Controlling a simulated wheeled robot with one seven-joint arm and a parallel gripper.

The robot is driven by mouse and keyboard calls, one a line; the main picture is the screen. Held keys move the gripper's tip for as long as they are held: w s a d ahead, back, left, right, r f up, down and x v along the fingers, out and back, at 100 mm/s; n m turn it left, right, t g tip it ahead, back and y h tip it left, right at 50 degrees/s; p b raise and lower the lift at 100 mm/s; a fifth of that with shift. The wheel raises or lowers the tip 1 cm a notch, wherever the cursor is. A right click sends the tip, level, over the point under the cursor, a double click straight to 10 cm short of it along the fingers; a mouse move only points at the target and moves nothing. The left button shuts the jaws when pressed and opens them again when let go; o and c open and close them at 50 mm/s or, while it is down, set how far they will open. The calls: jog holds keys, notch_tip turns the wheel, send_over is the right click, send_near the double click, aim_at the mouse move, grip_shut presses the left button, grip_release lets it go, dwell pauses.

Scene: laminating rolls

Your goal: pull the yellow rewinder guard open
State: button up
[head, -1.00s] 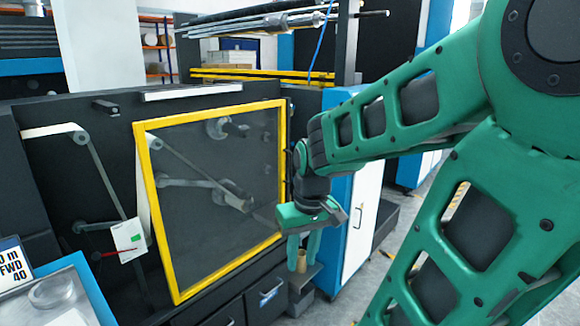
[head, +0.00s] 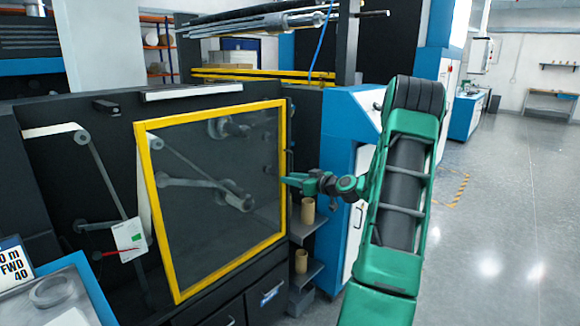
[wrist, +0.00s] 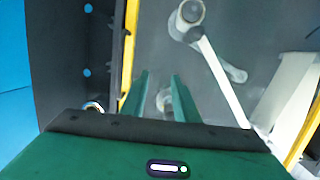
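The rewinder guard is a dark see-through panel in a yellow frame (head: 224,273) on the front of the black machine. In the wrist view a long side of its yellow frame (wrist: 130,55) runs just left of my fingers. A dark upright bar, perhaps the handle (head: 290,165), stands at the guard's right edge in the head view. My gripper (head: 288,180) is at that right edge, and whether it touches is unclear. In the wrist view its two green fingers (wrist: 162,95) are apart, with nothing clearly held between them. The panel and rollers show beyond them.
Cardboard cores (head: 307,211) stand on small shelves just below and right of my gripper. A blue and white cabinet (head: 350,115) is close behind my arm. Open floor (head: 500,220) lies to the right.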

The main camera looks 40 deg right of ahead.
jog(key=m+t+h, duration=0.1)
jog(key=t+h, duration=0.1)
send_near(291, 162)
jog(key=f, duration=0.1)
jog(key=shift+m, duration=0.3)
jog(key=w, duration=0.3)
jog(key=w+d, duration=0.1)
jog(key=w, duration=0.6)
jog(key=shift+w+d, duration=0.2)
jog(key=shift+d, duration=0.1)
grip_shut()
grip_release()
jog(key=shift+a+r, duration=0.1)
jog(key=shift+r, duration=0.1)
